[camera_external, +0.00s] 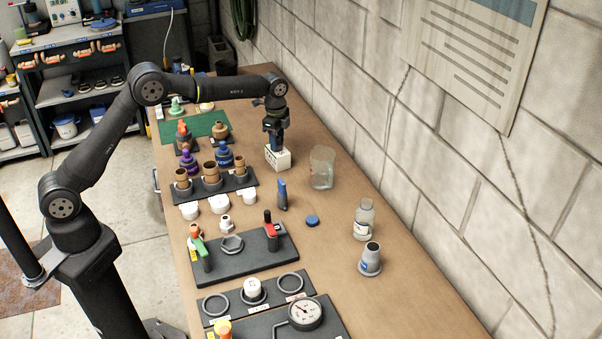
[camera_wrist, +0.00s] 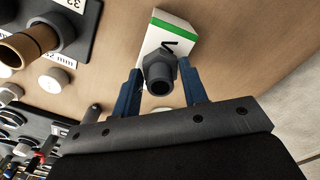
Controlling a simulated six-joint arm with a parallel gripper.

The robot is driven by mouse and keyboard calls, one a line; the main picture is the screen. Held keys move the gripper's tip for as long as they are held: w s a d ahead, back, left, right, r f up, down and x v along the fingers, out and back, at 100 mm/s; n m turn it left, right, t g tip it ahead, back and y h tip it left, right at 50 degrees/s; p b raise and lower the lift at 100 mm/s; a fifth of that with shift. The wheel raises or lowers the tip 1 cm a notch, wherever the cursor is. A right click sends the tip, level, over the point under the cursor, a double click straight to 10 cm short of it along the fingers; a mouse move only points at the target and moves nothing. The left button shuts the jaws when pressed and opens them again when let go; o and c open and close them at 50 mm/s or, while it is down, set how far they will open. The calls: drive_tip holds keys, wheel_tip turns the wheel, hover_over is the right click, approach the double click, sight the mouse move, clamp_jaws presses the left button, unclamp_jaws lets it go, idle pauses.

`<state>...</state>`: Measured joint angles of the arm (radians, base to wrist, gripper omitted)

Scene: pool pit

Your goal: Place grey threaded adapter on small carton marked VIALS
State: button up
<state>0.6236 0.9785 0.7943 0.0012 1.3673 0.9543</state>
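The grey threaded adapter (camera_wrist: 160,74) sits between the blue fingers of my gripper (camera_wrist: 161,80) in the wrist view, its open round end facing the camera. The small white carton (camera_wrist: 181,27) with a green edge and a dark letter V lies just beyond the adapter. In the external view my gripper (camera_external: 274,139) is directly over the carton (camera_external: 279,159), fingers down near its top. The fingers hide the adapter there, and I cannot tell whether it touches the carton.
A clear beaker (camera_external: 321,168) stands close right of the carton. A dark rack with brown fittings (camera_external: 211,174) is to the left, and a green mat (camera_external: 208,126) lies behind it. A blue-handled item (camera_external: 282,194) and a blue cap (camera_external: 312,221) are nearer the camera.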

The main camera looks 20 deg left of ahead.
drive_tip(key=o, duration=0.4)
drive_tip(key=shift+c, duration=0.2)
drive_tip(key=shift+r, duration=0.15)
wheel_tip(320, 180, up, 12)
idle(0.3)
wheel_tip(320, 180, down, 12)
drive_tip(key=shift+f, duration=0.2)
drive_tip(key=shift+r, duration=2.15)
